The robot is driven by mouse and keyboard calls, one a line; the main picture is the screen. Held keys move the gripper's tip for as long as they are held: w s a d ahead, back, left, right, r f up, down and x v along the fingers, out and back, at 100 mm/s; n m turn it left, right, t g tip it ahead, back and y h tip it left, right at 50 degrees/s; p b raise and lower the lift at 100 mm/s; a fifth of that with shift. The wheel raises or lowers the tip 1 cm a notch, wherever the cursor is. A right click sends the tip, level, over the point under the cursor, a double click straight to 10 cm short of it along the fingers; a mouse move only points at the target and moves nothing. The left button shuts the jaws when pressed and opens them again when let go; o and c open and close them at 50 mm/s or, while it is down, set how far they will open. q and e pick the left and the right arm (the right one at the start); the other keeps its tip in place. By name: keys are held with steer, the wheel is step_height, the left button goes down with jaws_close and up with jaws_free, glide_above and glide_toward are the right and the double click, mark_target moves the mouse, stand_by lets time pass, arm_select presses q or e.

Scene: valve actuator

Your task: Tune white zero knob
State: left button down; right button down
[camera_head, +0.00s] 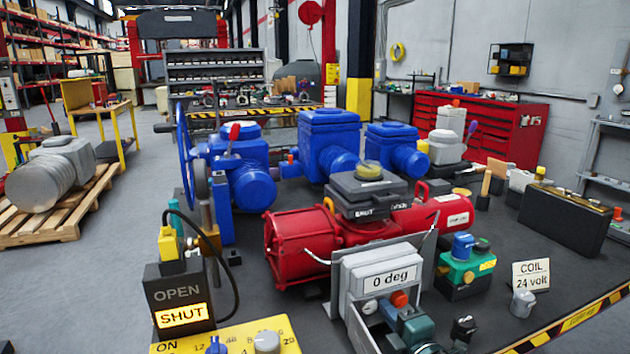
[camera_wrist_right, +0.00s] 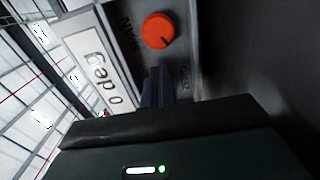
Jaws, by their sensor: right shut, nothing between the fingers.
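A pale box reading "0 deg" (camera_head: 388,281) stands in front of the red actuator. On its lower front are an orange knob (camera_head: 398,299) and a small white knob (camera_head: 370,307) to its left. My right gripper (camera_head: 387,312) is shut and empty, with its fingertips close to the white knob; I cannot tell if they touch it. In the right wrist view, the orange knob (camera_wrist_right: 158,30) sits by the label "SPAN", and my shut fingers (camera_wrist_right: 157,88) point at the panel beside the label "ZERO" (camera_wrist_right: 184,78). The white knob does not show there. My left gripper is out of view.
The red actuator (camera_head: 300,245) stands right behind the box. A green and blue unit (camera_head: 465,264), a "COIL 24 volt" sign (camera_head: 531,274) and a small metal pot (camera_head: 522,303) are to the right. An OPEN/SHUT indicator (camera_head: 179,297) and a yellow panel (camera_head: 235,337) are at left.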

steer(key=shift+s+a+r, duration=0.1)
steer(key=shift+a+r, duration=0.05)
steer(key=shift+a, duration=0.15)
steer(key=shift+d, duration=0.45)
steer(key=shift+p+v, duration=0.4)
steer(key=shift+v, duration=2.5)
steer(key=shift+d, duration=0.1)
